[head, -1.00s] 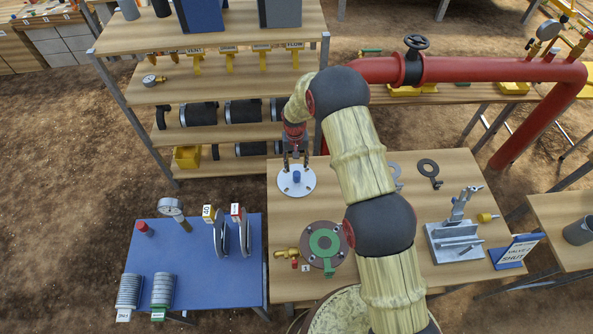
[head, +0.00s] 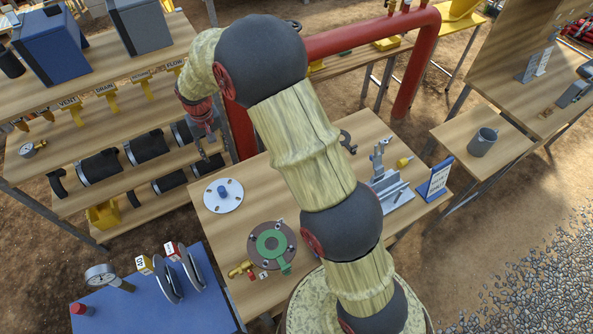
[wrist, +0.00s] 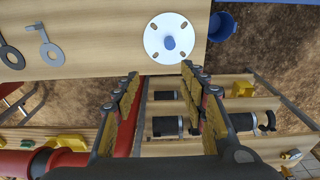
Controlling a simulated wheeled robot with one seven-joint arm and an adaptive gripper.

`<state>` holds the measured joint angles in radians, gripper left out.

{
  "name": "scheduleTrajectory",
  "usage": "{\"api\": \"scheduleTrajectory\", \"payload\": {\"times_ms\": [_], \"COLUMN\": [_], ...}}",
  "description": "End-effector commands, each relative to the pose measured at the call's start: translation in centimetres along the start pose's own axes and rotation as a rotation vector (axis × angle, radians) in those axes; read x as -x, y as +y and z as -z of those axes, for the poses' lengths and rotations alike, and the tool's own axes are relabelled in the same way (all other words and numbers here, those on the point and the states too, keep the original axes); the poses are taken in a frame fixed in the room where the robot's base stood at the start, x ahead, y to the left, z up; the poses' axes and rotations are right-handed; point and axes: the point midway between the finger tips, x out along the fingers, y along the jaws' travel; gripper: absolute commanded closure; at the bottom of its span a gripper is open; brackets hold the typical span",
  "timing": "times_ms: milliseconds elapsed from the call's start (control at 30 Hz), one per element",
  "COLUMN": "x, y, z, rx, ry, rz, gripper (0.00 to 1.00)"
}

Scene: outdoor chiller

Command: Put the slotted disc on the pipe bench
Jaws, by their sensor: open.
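The slotted disc is a white round plate with small slots and a blue centre knob (head: 223,196). It lies flat on the wooden bench top near its back-left corner, and shows at the top of the wrist view (wrist: 152,47). My gripper (head: 205,153) is open and empty. It is off the bench's back-left edge, in front of the shelf rack, apart from the disc. In the wrist view the open fingers (wrist: 160,75) point toward the disc with nothing between them. A red pipe (head: 360,33) runs along another bench (head: 352,64) behind, partly hidden by my arm.
A green-topped flange (head: 270,243) with a brass fitting is in front of the disc. A metal fixture (head: 385,185) and blue sign (head: 434,181) stand to the right. The shelf rack (head: 105,130) is close to my gripper.

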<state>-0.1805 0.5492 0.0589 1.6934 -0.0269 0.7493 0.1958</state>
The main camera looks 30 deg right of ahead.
Motion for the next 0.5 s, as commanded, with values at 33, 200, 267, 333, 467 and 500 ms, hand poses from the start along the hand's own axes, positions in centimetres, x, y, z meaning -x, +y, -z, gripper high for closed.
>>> {"api": "scheduleTrajectory", "payload": {"times_ms": [33,200,267,333,467,500], "x": [2.8,10.1,12.4,14.9,19.0,20.1], "y": [0.7,2.8,3.5,4.3,5.7,6.1], "z": [-0.7,-3.8,-5.1,-6.8,-10.3,-11.5], "rx": [-0.002,-0.005,-0.004,-0.004,-0.005,-0.005], "ry": [0.021,0.076,0.095,0.117,0.159,0.173], "rz": [0.004,0.011,0.013,0.015,0.017,0.018], "gripper": [0.57,0.57,0.57,0.57,0.57,0.57]}}
